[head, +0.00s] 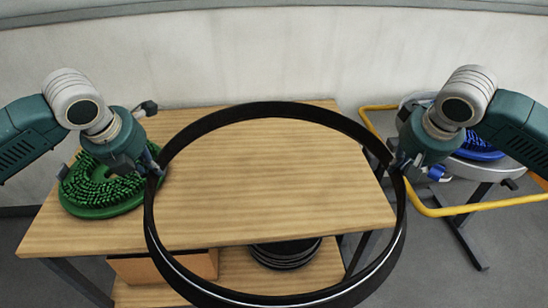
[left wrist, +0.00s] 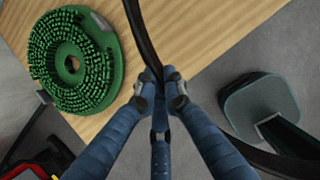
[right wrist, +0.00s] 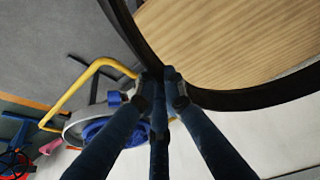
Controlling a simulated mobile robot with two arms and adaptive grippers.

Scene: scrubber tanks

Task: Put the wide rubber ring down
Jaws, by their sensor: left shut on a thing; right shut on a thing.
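The wide rubber ring (head: 283,299) is a large black band with a pale line along it. It is held up in front of and over the wooden table (head: 270,190), and the table top shows through its middle. My left gripper (head: 155,170) is shut on the ring's left side, and the left wrist view shows its fingers (left wrist: 160,78) closed on the black band (left wrist: 147,40). My right gripper (head: 398,167) is shut on the ring's right side. The right wrist view shows its fingers (right wrist: 158,75) meeting at the band (right wrist: 240,100).
A green round brush (head: 100,193) lies on the table's left end. A cardboard box (head: 165,266) and a stack of dark discs (head: 285,253) are on the lower shelf. A yellow-railed stand (head: 455,208) with a blue brush (head: 478,147) is at right. The table's middle is bare.

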